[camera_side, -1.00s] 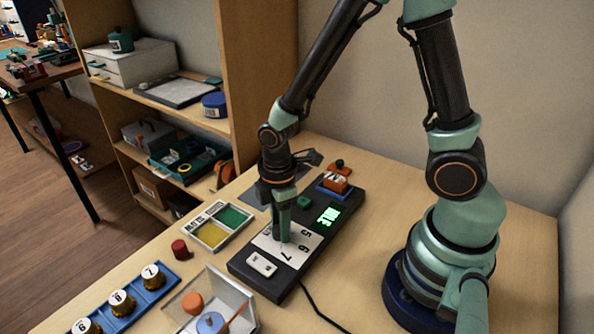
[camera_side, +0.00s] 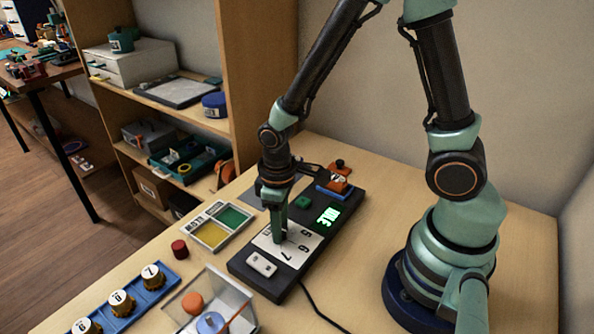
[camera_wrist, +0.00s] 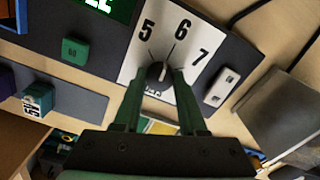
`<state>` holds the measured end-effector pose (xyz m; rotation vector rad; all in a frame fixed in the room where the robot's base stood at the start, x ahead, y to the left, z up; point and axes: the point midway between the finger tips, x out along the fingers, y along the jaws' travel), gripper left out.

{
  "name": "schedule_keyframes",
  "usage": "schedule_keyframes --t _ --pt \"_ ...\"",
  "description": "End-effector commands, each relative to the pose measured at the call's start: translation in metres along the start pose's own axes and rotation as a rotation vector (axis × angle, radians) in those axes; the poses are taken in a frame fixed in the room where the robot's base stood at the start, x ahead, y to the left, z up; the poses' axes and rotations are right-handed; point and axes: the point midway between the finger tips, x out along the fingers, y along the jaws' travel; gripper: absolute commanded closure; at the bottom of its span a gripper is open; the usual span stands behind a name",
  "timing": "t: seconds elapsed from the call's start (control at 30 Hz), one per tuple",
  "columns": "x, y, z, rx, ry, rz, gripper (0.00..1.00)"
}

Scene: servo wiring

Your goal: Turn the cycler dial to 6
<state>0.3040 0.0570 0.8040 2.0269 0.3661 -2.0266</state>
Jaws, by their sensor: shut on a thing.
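The cycler (camera_side: 240,265) is a dark box on the bench with a white dial plate (camera_wrist: 150,30) numbered 5, 6 and 7. The dial (camera_wrist: 157,72) is a small dark knob at the plate's lower middle in the wrist view. My gripper (camera_wrist: 158,76) points down at the plate, with its green fingers on both sides of the knob, shut on it. A thin dark mark by the knob points toward the 6; I cannot tell whether it is the knob's pointer or a printed tick. In the side view my gripper (camera_side: 281,240) hides the knob.
The cycler has a lit green display (camera_side: 327,216), a green button (camera_side: 302,202) and a white rocker switch (camera_side: 261,264). A two-colour tray (camera_side: 217,227), a red knob (camera_side: 180,249), a clear box (camera_side: 232,290) and a blue rack (camera_side: 150,290) stand nearby.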

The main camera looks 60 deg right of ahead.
Motion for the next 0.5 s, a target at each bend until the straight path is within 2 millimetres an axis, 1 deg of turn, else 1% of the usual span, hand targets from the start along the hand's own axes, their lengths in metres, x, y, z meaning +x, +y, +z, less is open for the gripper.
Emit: schedule_keyframes --t 0.2,0.5 --pt "-0.0009 0.0 0.0 0.071 -0.001 0.0 1.0" --pt "-0.0009 0.0 0.0 0.097 -0.001 0.0 1.0"
